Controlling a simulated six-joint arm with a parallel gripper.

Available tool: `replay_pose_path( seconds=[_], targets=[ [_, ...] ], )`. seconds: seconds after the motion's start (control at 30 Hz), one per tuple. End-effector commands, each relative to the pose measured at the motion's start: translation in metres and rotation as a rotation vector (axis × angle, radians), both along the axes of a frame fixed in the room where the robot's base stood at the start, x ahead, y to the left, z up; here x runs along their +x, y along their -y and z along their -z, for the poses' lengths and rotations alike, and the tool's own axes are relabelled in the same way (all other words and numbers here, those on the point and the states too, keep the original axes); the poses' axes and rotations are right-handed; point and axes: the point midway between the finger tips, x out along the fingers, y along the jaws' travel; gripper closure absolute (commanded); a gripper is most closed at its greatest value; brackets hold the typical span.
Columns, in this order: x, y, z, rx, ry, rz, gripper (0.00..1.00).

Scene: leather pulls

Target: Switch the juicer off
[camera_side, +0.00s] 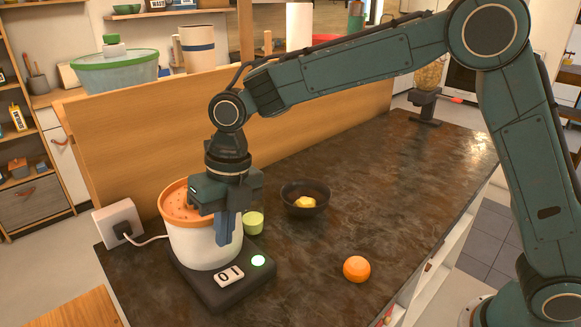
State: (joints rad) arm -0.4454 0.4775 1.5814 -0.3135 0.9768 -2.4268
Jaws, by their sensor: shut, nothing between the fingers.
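The juicer (190,245) stands at the left end of the dark counter, with a white body and an orange top. Which side of the switch is pressed down is too small to tell. My gripper (224,243) points down in front of the juicer's body, its fingers shut and empty. The fingertips appear above the switch and a little behind it, apart from it. The gripper hides part of the juicer's right side.
A dark bowl (305,208) with a yellow piece inside is further right. An orange (357,269) lies near the front edge. A cord runs to a wall socket (118,222). A wooden panel (150,150) stands behind the counter.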

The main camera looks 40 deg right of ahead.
Motion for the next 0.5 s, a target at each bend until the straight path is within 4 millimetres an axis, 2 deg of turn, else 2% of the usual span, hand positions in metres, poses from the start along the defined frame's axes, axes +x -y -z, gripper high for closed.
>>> replay_pose_path(
  seconds=[0.3,0.5],
  targets=[
    [0.0,-0.009,0.047,-0.002,-0.002,0.0,1.0],
    [-0.001,-0.013,0.065,-0.001,-0.001,0.0,1.0]
  ],
)
